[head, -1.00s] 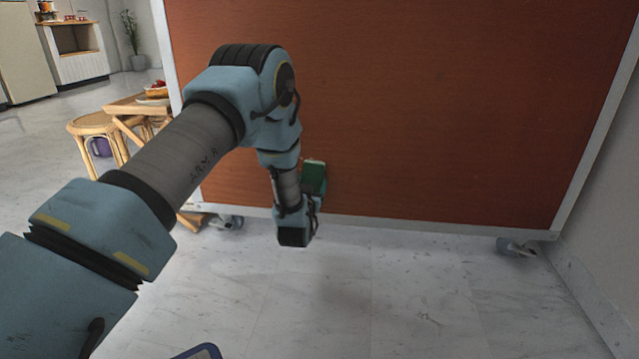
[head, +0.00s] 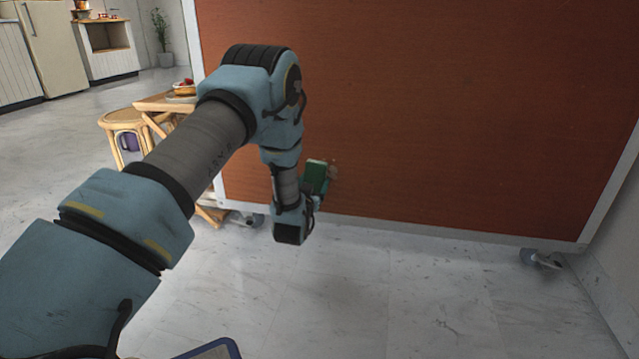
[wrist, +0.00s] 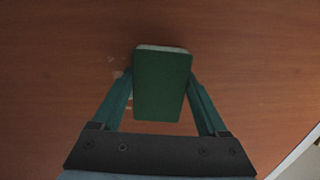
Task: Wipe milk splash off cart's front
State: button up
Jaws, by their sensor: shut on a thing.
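The cart's front (head: 450,100) is a red-brown wood panel with a white frame, and it also fills the wrist view (wrist: 250,60). My gripper (wrist: 161,85) is shut on a green sponge (wrist: 162,88) with a pale layer along its far edge. In the head view the sponge (head: 316,176) is at the panel's lower left; I cannot tell whether it touches the wood. Faint pale spots of milk splash (wrist: 117,76) show just left of the sponge in the wrist view, and a pale spot (head: 333,172) shows right of it in the head view. The sponge may hide more.
A cart wheel (head: 543,259) stands at the lower right and another (head: 248,219) at the lower left. A rattan stool (head: 124,122) and a small wooden table (head: 165,103) stand left of the cart. The marble floor in front is clear. A wall is close on the right.

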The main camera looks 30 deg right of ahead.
aim_at(306, 175)
jog(key=shift+w+a, duration=0.7)
jog(key=shift+w, duration=0.1)
jog(key=shift+a+r+p, duration=0.1)
jog(key=shift+r+p, duration=0.75)
jog(key=shift+r, duration=0.2)
jog(key=shift+s+d, duration=1.9)
jog(key=shift+d, duration=0.3)
jog(key=shift+s+d+f, duration=0.1)
jog(key=shift+s+d, duration=2.05)
jog(key=shift+s, duration=0.05)
jog(key=shift+w, duration=0.1)
